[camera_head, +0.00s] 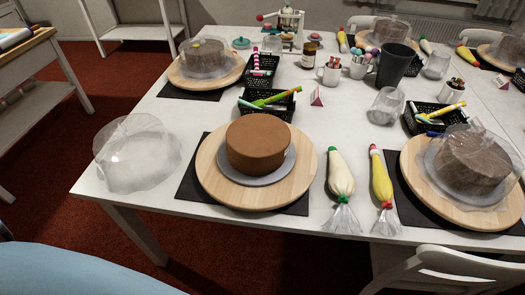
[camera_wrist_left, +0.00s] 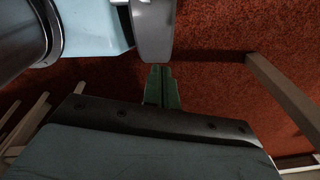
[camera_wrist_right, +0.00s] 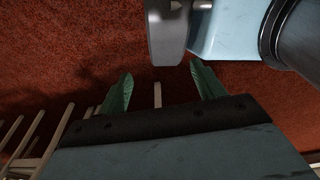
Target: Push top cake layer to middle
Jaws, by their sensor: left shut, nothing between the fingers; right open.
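A brown round cake (camera_head: 258,145) stands on a grey round board (camera_head: 232,172) on a wooden turntable (camera_head: 210,172) at the front of the white table. I cannot tell a separate top layer from the rest of the cake. My left gripper (camera_wrist_left: 160,72) shows in the left wrist view, its green fingers shut together with nothing between them, over red carpet. My right gripper (camera_wrist_right: 160,78) shows in the right wrist view, its green fingers wide apart and empty, also over carpet. Neither gripper shows in the head view, and both are away from the cake.
A clear dome cover (camera_head: 135,155) stands left of the turntable. A white piping bag (camera_head: 340,175) and a yellow one (camera_head: 381,180) lie to its right. A black basket (camera_head: 268,104) of pens is behind the cake. A covered cake (camera_head: 470,165) stands at right. A chair (camera_head: 450,268) is in front.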

